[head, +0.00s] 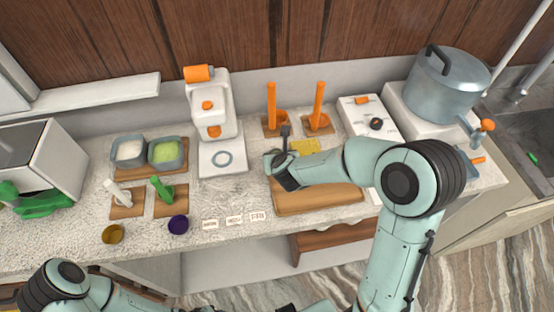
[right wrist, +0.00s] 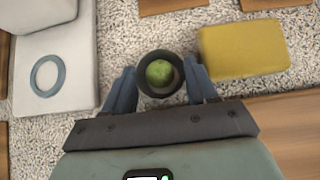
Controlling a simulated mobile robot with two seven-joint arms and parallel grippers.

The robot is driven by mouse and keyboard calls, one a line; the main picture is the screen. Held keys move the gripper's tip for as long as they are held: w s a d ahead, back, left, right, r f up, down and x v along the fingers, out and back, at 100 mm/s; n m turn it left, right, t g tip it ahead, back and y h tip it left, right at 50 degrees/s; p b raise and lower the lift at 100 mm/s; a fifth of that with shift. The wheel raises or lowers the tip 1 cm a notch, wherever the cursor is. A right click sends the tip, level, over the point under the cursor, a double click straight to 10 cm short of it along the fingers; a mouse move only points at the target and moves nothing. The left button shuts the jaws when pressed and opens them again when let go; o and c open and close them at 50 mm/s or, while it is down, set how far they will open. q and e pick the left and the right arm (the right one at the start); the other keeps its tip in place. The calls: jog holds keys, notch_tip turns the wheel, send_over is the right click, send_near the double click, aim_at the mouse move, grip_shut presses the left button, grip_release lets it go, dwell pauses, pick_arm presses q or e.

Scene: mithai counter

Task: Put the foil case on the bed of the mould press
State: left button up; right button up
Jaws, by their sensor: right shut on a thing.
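My right gripper (head: 276,160) is shut on a small dark round cup (right wrist: 143,87), which looks like the foil case. A green ball (right wrist: 159,72) sits inside it. The cup is between both fingers in the right wrist view; the fingers hide it in the head view. The white mould press (head: 210,112) has an orange handle on top and a bare flat bed (head: 211,171) with a grey-blue ring on it. The bed lies left of my right gripper, apart from it, and also shows in the right wrist view (right wrist: 75,88). My left gripper is out of view.
A yellow block (head: 306,147) lies just right of the held cup. A wooden board (head: 315,200) is below my right arm. A gold cup (head: 112,234) and a purple cup (head: 178,224) stand at the front left. Two orange tools (head: 318,105) stand behind.

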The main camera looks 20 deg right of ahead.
jog(key=shift+s+f, duration=0.15)
jog(key=shift+s, duration=0.1)
jog(key=shift+w+f, duration=0.15)
jog(key=shift+w, duration=0.05)
jog(key=o, duration=0.7)
jog(key=shift+o, duration=0.6)
jog(key=shift+s, duration=0.15)
